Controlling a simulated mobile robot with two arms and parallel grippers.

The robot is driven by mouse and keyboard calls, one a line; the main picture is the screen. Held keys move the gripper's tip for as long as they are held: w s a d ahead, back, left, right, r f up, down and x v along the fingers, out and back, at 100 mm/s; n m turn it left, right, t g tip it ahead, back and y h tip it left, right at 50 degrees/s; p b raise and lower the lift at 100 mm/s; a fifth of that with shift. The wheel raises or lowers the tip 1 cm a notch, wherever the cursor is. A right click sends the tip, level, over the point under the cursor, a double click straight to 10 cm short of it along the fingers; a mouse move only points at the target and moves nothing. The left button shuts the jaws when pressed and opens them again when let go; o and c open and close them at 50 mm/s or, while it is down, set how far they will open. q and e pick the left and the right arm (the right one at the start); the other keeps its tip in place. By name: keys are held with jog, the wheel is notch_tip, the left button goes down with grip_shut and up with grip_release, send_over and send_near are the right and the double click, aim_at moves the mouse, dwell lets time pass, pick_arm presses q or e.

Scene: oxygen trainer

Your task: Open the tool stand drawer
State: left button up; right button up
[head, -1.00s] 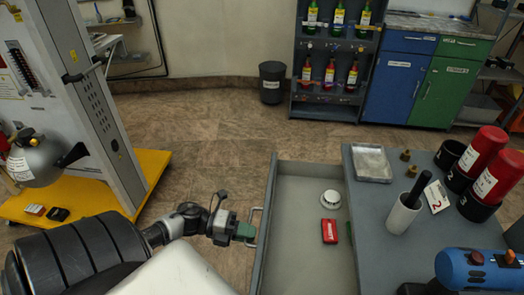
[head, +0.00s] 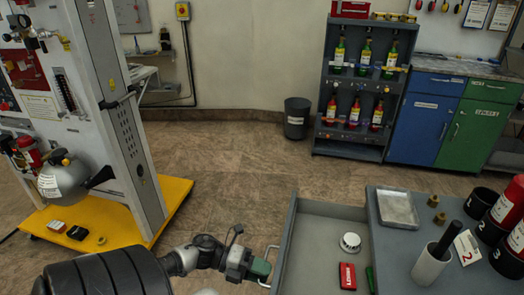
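The tool stand drawer (head: 290,232) is pulled out to the left of the grey tool stand top (head: 398,240). Inside it lie a white round puck (head: 350,242), a red box (head: 347,276) and part of a green item (head: 370,279). My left gripper (head: 264,270) is at the metal drawer handle (head: 272,252) on the drawer's left front face. Its fingers overlap the handle, but I cannot tell whether they are closed on it. My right gripper is not in view.
The stand top holds a metal tray (head: 397,209), brass fittings, a white cup (head: 432,265) and red-black cylinders (head: 509,215). A yellow-based panel stand (head: 170,200) is at left. A bottle rack (head: 350,140), bin (head: 296,118) and cabinets stand behind. Open floor lies between.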

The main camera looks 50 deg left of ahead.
pick_arm(q)
jog(key=v, duration=1)
jog(key=shift+s+a+b, duration=0.15)
jog(key=shift+a+b, duration=0.1)
jog(key=shift+b, duration=0.1)
